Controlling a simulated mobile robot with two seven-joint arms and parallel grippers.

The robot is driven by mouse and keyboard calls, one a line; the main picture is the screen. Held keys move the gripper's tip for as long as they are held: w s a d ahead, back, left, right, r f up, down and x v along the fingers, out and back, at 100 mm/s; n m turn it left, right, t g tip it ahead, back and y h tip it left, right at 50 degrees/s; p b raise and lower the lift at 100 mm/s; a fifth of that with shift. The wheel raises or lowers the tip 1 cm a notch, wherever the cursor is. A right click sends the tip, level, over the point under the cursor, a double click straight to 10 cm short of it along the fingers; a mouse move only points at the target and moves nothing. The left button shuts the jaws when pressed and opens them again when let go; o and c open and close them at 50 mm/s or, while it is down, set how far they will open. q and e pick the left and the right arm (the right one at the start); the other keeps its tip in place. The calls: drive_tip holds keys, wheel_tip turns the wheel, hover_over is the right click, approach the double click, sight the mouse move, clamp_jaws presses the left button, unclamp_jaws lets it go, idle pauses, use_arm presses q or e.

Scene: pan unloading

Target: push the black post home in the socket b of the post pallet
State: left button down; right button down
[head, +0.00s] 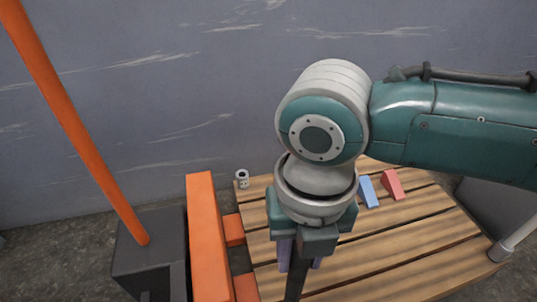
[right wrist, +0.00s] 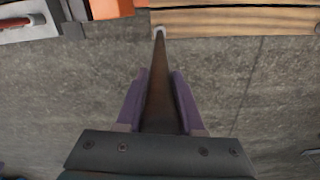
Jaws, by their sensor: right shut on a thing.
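The black post (head: 296,278) runs down below my right gripper (head: 301,252) in the head view and leaves the bottom edge. In the right wrist view the post (right wrist: 160,90) lies between the two purple fingers of my right gripper (right wrist: 158,88), which is shut on it. Its far end meets a small pale ring (right wrist: 160,30) at the edge of the wooden post pallet (right wrist: 220,22). I cannot tell whether this ring is socket b or how deep the post sits. The slatted pallet also shows in the head view (head: 400,255). My left gripper is out of view.
A blue wedge (head: 369,191) and a red wedge (head: 392,184) lie on the pallet. A small grey cylinder (head: 242,179) stands at its back left corner. A grey tube (head: 510,240) is at its right corner. An orange beam (head: 207,240) and orange pole (head: 70,120) stand left.

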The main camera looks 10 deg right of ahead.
drive_tip(key=shift+f+b, duration=0.55)
drive_tip(key=shift+f, duration=0.25)
idle(0.4)
drive_tip(key=shift+c, duration=2.2)
unclamp_jaws()
wheel_tip(320, 180, up, 9)
drive_tip(key=p, duration=0.5)
drive_tip(key=shift+f, duration=0.1)
drive_tip(key=shift+r, duration=0.65)
